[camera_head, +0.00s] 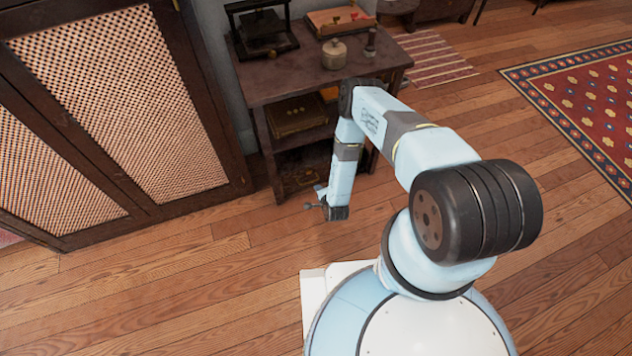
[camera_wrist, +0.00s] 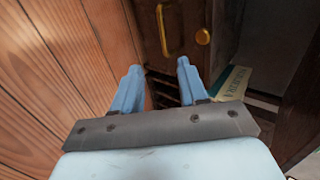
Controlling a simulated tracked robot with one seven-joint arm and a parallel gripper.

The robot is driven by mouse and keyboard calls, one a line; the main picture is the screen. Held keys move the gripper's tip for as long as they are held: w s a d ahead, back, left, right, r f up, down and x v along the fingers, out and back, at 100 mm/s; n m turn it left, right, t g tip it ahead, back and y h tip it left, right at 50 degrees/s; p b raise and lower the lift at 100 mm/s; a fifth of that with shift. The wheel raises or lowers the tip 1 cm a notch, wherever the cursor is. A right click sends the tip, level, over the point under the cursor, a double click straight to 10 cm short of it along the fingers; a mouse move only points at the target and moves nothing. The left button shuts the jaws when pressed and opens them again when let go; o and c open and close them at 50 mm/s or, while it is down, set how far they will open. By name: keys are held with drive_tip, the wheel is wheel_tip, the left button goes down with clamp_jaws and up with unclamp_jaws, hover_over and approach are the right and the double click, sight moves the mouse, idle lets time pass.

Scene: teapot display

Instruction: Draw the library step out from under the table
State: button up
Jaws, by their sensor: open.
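The dark wooden table (camera_head: 290,82) stands against the wall in the head view, with shelves beneath its top. Just beyond the fingertips is a brown wooden piece (camera_wrist: 184,35) with a brass handle and a round brass knob. I cannot tell for sure whether this is the library step. In the head view my arm hides much of the space under the table.
A dark cabinet with woven panels (camera_head: 120,95) stands at the left. A pale lettered book (camera_wrist: 234,82) lies right of the fingers. A box with gold pattern (camera_head: 297,115) sits on a shelf. A small pot (camera_head: 334,54) is on the tabletop. Plank floor in front is clear.

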drive_tip(key=shift+w+a, duration=0.15)
drive_tip(key=shift+w, duration=0.15)
drive_tip(key=shift+w, duration=0.1)
drive_tip(key=x, duration=1.3)
drive_tip(key=shift+a+f, duration=0.15)
drive_tip(key=shift+f, duration=0.1)
drive_tip(key=shift+w, duration=0.15)
clamp_jaws()
drive_tip(key=shift+s+f, duration=0.15)
drive_tip(key=shift+s, duration=0.05)
idle(1.0)
